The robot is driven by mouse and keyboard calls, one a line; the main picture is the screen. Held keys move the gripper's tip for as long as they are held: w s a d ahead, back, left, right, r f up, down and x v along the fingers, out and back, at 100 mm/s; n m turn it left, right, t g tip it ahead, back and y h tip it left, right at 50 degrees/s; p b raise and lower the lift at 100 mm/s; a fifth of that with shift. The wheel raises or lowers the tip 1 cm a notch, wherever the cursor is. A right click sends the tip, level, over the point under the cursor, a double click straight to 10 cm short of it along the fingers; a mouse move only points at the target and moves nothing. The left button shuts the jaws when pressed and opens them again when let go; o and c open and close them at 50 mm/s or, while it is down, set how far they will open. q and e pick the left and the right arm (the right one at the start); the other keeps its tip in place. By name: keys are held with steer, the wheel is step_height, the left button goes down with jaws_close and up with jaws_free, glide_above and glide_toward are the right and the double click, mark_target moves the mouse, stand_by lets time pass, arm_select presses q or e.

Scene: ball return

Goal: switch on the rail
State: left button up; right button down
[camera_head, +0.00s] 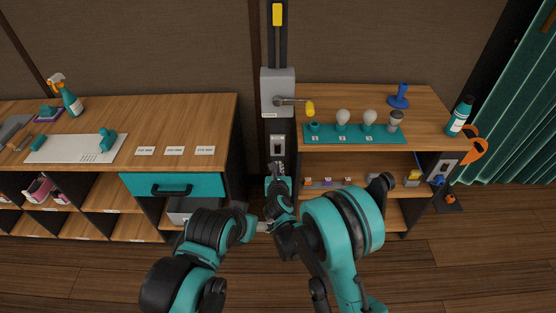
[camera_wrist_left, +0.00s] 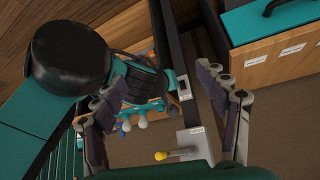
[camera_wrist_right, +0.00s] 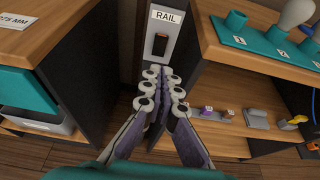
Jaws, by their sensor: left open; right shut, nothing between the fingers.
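The rail switch is a dark rocker (camera_wrist_right: 160,44) on a pale plate labelled RAIL (camera_wrist_right: 167,18). In the head view the switch plate (camera_head: 277,145) is on the narrow post between the two cabinets, below the lever-handle box. My right gripper (camera_head: 277,168) is shut and empty just below the switch plate. In the right wrist view its closed fingertips (camera_wrist_right: 163,76) are just under the rocker; I cannot tell whether they touch the plate. My left gripper (camera_wrist_left: 162,75) is open and empty, lower down; in the head view it is partly hidden by the arms.
A grey box with a yellow-tipped lever (camera_head: 292,101) is above the switch. The right cabinet top bears a teal holder with bulbs (camera_head: 355,133). The left cabinet has a teal drawer (camera_head: 173,186). Cabinet sides flank the narrow gap with the switch.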

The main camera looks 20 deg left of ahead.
steer(key=v, duration=0.2)
steer(key=shift+s+r, duration=0.15)
steer(key=shift+s, duration=0.1)
